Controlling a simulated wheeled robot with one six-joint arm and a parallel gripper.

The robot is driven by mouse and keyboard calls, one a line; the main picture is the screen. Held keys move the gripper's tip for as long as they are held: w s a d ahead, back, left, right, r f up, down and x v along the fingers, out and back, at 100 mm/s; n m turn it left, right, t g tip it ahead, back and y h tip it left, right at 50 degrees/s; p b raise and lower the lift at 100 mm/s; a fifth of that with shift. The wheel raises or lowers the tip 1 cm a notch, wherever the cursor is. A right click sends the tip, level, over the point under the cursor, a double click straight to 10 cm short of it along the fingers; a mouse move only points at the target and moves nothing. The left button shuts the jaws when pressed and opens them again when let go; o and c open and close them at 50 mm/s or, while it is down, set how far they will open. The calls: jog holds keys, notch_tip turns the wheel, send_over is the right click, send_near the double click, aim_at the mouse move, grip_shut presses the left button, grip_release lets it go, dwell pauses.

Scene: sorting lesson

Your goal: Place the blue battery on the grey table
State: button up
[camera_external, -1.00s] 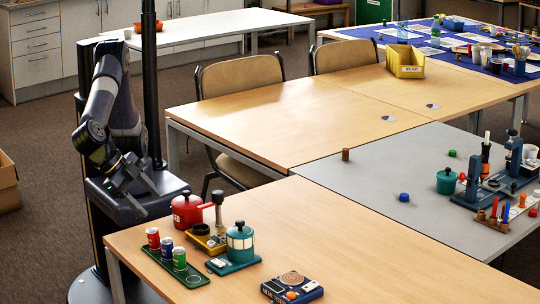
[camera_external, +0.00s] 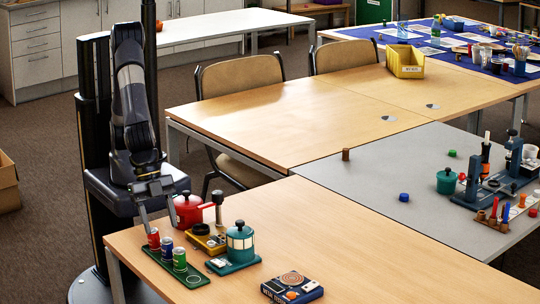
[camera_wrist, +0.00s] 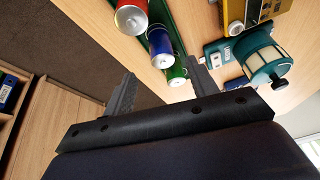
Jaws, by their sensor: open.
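The blue battery (camera_external: 166,248) stands upright between a red battery (camera_external: 154,239) and a green battery (camera_external: 179,259) in a green tray (camera_external: 196,280) on the wooden table. In the wrist view the blue battery (camera_wrist: 160,44) shows ahead of the fingers, beyond their tips. My gripper (camera_external: 159,221) is open and empty, above and just behind the row of batteries; its two fingers also show in the wrist view (camera_wrist: 163,80). The grey table (camera_external: 385,160) stands to the right, with bare surface in its middle.
A red pot (camera_external: 187,211), a yellow device (camera_external: 209,241) and a teal lantern-like pot (camera_external: 240,242) stand close right of the batteries. A dark blue box (camera_external: 291,287) lies in front. A blue cap (camera_external: 404,197) and a teal pot (camera_external: 446,181) sit on the grey table.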

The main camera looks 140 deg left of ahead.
aim_at(167, 243)
jog(key=x, duration=0.6)
jog(key=shift+a+f, duration=0.15)
jog(key=shift+f, duration=0.2)
jog(key=shift+c, duration=0.4)
grip_shut()
